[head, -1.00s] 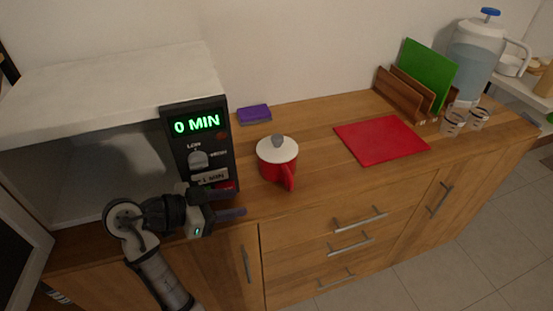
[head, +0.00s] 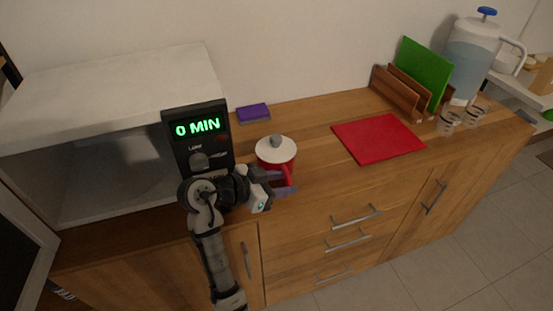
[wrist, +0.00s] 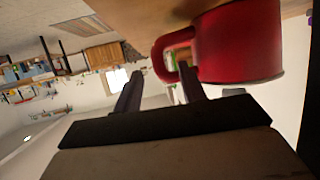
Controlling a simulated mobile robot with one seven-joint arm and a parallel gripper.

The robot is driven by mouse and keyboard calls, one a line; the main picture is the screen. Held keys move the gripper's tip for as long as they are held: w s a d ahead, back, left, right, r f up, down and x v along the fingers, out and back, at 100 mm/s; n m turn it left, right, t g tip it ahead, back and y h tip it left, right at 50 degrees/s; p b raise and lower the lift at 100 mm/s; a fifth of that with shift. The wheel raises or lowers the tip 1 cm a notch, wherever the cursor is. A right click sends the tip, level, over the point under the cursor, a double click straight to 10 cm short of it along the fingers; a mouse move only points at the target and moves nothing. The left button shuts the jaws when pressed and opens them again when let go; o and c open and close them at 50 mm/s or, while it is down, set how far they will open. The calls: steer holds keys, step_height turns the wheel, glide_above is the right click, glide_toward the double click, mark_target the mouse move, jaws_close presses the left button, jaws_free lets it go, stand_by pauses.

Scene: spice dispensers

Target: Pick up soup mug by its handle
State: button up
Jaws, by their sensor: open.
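The soup mug (head: 277,153) is red with a white lid and a grey knob, and stands upright on the wooden counter right of the microwave. Its handle points toward the counter's front edge. My gripper (head: 287,182) is at the mug's front, by the handle, and partly covers it. In the wrist view the mug (wrist: 240,45) fills the upper right, with its loop handle (wrist: 160,58) facing left. I cannot tell whether a finger touches the handle.
The open microwave (head: 120,75) stands at the left, close to my arm. A purple sponge (head: 253,112) lies behind the mug. A red cutting board (head: 378,139) lies to the right, with free counter between. A rack, glasses and a pitcher (head: 470,60) stand at the far right.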

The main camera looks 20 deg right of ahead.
steer(key=shift+x, duration=1.35)
jaws_close()
steer(key=shift+r, duration=0.15)
step_height(320, 180, up, 28)
steer(key=b, duration=0.1)
steer(key=shift+b, duration=0.3)
